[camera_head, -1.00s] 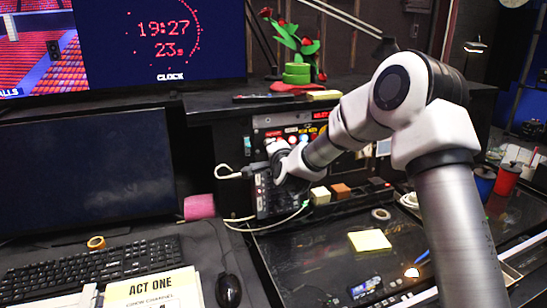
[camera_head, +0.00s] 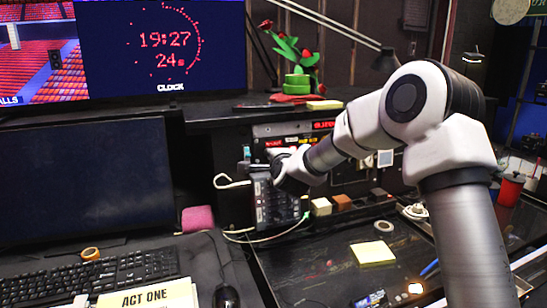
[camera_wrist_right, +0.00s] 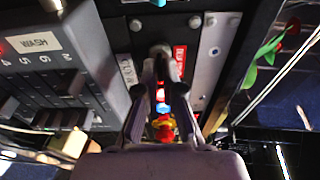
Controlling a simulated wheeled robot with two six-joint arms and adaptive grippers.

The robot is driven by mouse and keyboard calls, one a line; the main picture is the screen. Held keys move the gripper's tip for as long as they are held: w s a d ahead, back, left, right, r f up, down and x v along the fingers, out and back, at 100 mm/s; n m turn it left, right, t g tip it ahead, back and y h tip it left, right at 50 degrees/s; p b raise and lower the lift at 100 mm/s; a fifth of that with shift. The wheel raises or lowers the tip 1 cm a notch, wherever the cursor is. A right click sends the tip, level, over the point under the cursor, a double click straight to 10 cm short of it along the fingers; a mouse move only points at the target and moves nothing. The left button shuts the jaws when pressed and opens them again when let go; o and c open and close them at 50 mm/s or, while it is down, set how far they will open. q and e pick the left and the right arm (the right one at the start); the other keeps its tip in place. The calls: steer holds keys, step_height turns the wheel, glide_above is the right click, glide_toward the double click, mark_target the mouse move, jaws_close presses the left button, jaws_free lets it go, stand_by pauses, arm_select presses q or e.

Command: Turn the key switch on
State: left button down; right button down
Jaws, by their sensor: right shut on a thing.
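The cue panel (camera_head: 262,131) stands under the shelf, with lit labels and a red display. My right arm reaches to it in the head view and hides much of its front and the fingertips. In the right wrist view my right gripper (camera_wrist_right: 161,64) has its fingers close together at the panel face. They are shut on a small dark piece, which looks like the key switch (camera_wrist_right: 162,50), next to a red label. Its turn angle cannot be made out. Red, blue and yellow buttons (camera_wrist_right: 163,108) show between the fingers. My left gripper is not in view.
A dark grey box labelled WASH (camera_wrist_right: 38,43) stands close beside the gripper. A plant with red flowers (camera_head: 298,60) is on the shelf above. The monitor (camera_head: 85,180), keyboard (camera_head: 90,272) and yellow notes (camera_head: 372,253) lie around the desk.

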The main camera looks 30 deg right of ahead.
steer(key=c, duration=1.3)
jaws_free()
steer(key=v, duration=1.2)
steer(key=shift+f, duration=0.1)
